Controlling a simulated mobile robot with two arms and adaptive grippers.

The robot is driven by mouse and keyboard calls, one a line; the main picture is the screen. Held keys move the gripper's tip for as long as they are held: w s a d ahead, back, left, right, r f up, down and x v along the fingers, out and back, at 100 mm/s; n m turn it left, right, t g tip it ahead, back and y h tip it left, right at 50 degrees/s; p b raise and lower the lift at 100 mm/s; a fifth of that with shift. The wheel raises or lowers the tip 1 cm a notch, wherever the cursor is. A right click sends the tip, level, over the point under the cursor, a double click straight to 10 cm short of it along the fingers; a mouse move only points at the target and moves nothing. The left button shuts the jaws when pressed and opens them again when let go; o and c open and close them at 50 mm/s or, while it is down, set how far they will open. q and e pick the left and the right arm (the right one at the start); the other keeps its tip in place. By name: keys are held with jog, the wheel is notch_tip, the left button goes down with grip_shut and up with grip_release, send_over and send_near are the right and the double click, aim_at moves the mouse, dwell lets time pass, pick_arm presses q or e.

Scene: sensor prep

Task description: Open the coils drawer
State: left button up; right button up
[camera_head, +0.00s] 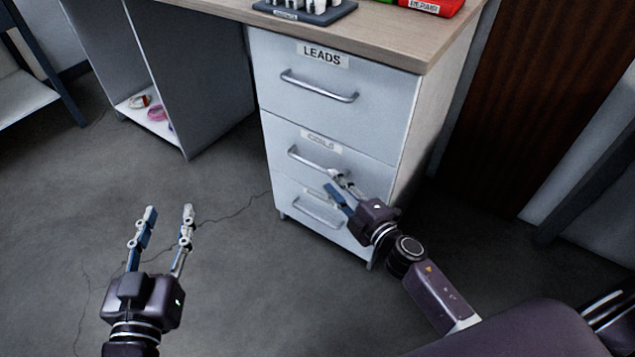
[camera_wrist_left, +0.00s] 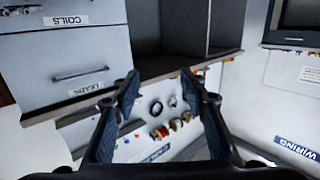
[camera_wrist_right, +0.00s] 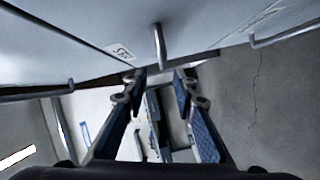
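The coils drawer (camera_head: 285,134) is the middle front of a white cabinet and looks flush and shut. Its label (camera_head: 321,138) and bar handle (camera_head: 315,160) show in the head view. My right gripper (camera_head: 331,182) is just below and in front of that handle's right end. In the right wrist view, the fingers (camera_wrist_right: 160,80) are apart with nothing between them, and a bar handle (camera_wrist_right: 157,45) lies ahead of the gap; I cannot tell contact. My left gripper (camera_head: 169,211) is open and empty over the floor, left of the cabinet. The coils label also shows in the left wrist view (camera_wrist_left: 66,20).
The leads drawer (camera_head: 380,88) is above, and another drawer (camera_head: 300,185) with a handle is below. The desk top (camera_head: 385,45) overhangs, carrying a dark rack (camera_head: 310,14) and a red case (camera_head: 432,5). An open shelf unit (camera_head: 190,90) stands left. The floor before the cabinet is clear.

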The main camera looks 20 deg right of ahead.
aim_at(318, 168)
jog(key=shift+n+y, duration=0.3)
jog(key=shift+n, duration=0.3)
jog(key=x, duration=0.2)
jog(key=b+x, duration=0.1)
jog(key=x, duration=0.4)
jog(key=shift+w+d+f, duration=0.15)
jog(key=shift+w+f, duration=0.15)
pick_arm(q)
notch_tip(318, 168, up, 9)
jog(key=s+t+h, duration=0.1)
jog(key=t, duration=0.3)
jog(key=shift+s+d+b, duration=0.15)
jog(key=shift+d+b, duration=0.15)
jog(key=shift+d, duration=0.05)
pick_arm(e)
jog(key=shift+w, duration=0.35)
pick_arm(q)
jog(key=shift+f, duration=0.1)
pick_arm(e)
grip_shut()
